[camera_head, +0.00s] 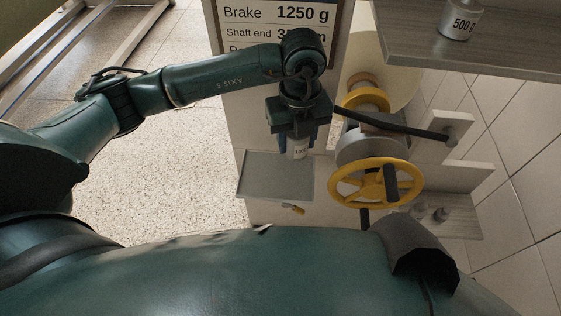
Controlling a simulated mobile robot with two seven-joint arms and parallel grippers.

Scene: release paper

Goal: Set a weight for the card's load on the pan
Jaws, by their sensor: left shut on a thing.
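My left gripper (299,140) points down and is shut on a small metal weight (300,152) with a white label. The label is too small to read, and the fingers hide part of the weight. The gripper holds it over the right part of a shallow grey rectangular tray (262,187), which looks like the pan. I cannot tell how far above the tray the weight is. The card (250,13) behind reads "Brake 1250 g" and "Shaft end", with the rest cut off or hidden by my arm. My right gripper is not in view.
A yellow handwheel (334,197) and a drum with a dark lever (400,126) stand right of the tray. A weight marked 500 g (461,22) is on the upper right shelf (500,62). Small metal pieces (440,213) sit on the lower right ledge.

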